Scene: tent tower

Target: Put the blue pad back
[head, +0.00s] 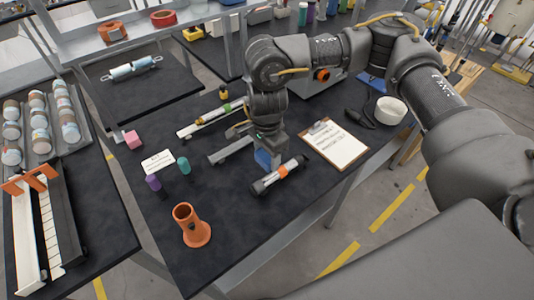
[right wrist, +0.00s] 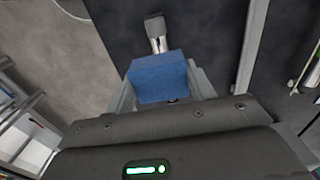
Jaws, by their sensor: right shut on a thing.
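My right gripper (head: 262,148) points down over the middle of the black table and is shut on a blue pad. The blue pad (head: 263,160) shows below the fingers, next to a white tube with black and orange ends (head: 280,175). I cannot tell whether pad and tube touch. In the right wrist view the blue pad (right wrist: 160,78) sits between the two fingers, with a metallic and dark piece (right wrist: 156,32) beyond it. Another blue piece (head: 371,82) lies at the table's back right. My left gripper is not in view.
A clipboard (head: 335,144) lies right of the gripper. Grey rails (head: 231,148) lie to its left. An orange flared holder (head: 190,225), purple (head: 153,182) and teal (head: 184,164) pieces and a white card (head: 158,162) stand nearer. A white bowl (head: 390,110) is at right.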

